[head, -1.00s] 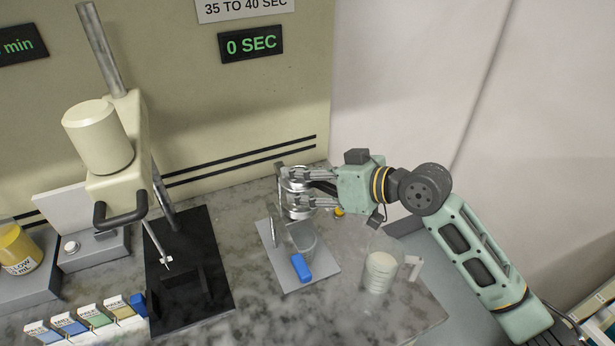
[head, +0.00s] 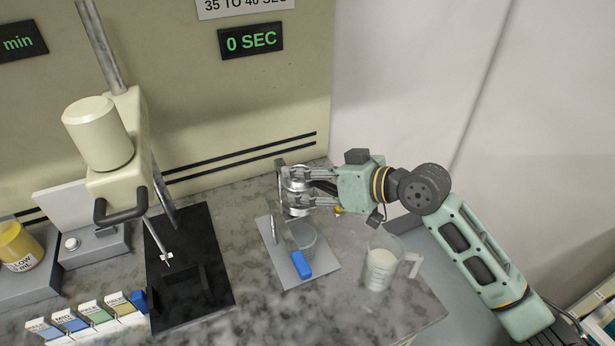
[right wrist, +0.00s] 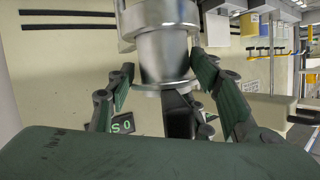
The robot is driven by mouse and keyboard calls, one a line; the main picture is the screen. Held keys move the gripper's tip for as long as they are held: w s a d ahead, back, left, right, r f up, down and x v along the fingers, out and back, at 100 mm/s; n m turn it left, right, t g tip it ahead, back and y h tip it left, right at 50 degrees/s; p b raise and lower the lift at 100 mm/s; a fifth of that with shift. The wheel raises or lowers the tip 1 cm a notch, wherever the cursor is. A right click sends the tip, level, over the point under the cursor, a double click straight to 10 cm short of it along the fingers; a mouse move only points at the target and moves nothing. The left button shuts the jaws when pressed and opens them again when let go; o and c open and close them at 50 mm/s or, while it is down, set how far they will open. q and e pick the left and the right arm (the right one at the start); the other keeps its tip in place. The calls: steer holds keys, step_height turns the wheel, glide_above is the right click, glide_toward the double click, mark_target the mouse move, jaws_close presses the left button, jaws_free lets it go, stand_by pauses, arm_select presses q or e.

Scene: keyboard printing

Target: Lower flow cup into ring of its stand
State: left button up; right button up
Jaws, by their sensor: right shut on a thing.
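The silvery metal flow cup (head: 298,186) is held between the fingers of my right gripper (head: 297,195), which comes in from the right. In the right wrist view the cup (right wrist: 163,50) sits between the two fingers, with its wide flange showing. The stand has a light grey base plate (head: 318,275) and a dark post (head: 281,178) behind the cup. The cup is over the back part of the plate. The stand's ring is hidden around the cup and fingers, so I cannot tell whether the cup touches it. My left gripper is out of view.
A clear beaker (head: 306,238) and a blue-handled spatula (head: 301,264) are on the plate. A clear jug with whitish contents (head: 381,270) stands to the right. A beige mixer (head: 118,150) over a black base (head: 200,300) is on the left.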

steer(key=shift+f, duration=0.1)
steer(key=shift+f+b, duration=0.65)
steer(key=shift+f, duration=0.2)
steer(key=shift+s, duration=0.1)
jaws_close()
